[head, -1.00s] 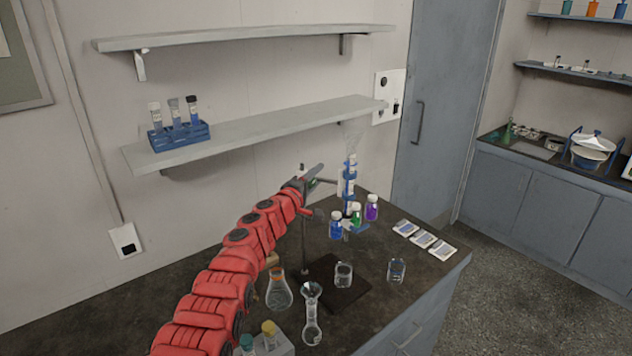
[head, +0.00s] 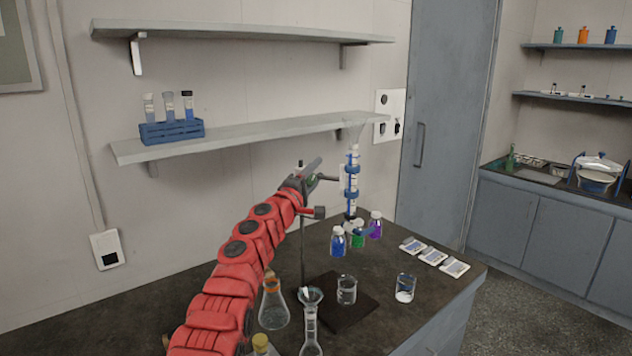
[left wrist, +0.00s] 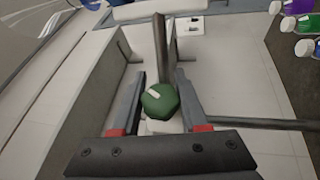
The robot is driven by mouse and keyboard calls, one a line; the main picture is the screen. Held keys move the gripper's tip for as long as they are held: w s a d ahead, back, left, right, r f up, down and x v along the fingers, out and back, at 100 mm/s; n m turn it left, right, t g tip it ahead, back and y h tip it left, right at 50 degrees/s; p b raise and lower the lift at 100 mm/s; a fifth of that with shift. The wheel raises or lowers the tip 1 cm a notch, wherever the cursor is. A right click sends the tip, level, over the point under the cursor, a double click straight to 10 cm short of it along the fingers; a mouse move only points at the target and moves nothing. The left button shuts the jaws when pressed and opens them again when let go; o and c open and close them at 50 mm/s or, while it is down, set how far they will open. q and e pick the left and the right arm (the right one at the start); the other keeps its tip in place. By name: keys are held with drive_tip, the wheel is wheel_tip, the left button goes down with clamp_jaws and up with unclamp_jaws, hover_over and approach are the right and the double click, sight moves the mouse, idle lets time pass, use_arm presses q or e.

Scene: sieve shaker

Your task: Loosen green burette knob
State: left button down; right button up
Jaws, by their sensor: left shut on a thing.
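The green knob (left wrist: 160,101) is many-sided with a pale mark and sits between the two fingers of my left gripper (left wrist: 160,76) in the left wrist view. The fingers are shut on its sides. In the head view my left gripper (head: 313,177) is at the top of the stand rod (head: 303,245), and only a bit of green shows there. The burette (head: 352,182) stands upright just to the right, with blue holders around it. My right gripper is not in view.
Bottles with blue (head: 338,242), green (head: 357,236) and purple (head: 375,226) contents stand below the burette. An orange-stoppered flask (head: 273,306), a volumetric flask (head: 310,325) and beakers (head: 346,290) stand near the stand base. A wall shelf (head: 250,132) is behind.

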use_arm(q)
drive_tip(key=shift+c, duration=2.2)
unclamp_jaws()
drive_tip(key=shift+s+a+f+p, duration=0.1)
drive_tip(key=shift+s+f+p, duration=0.1)
drive_tip(key=shift+p, duration=0.4)
drive_tip(key=p+v, duration=1.6)
drive_tip(key=v, duration=0.1)
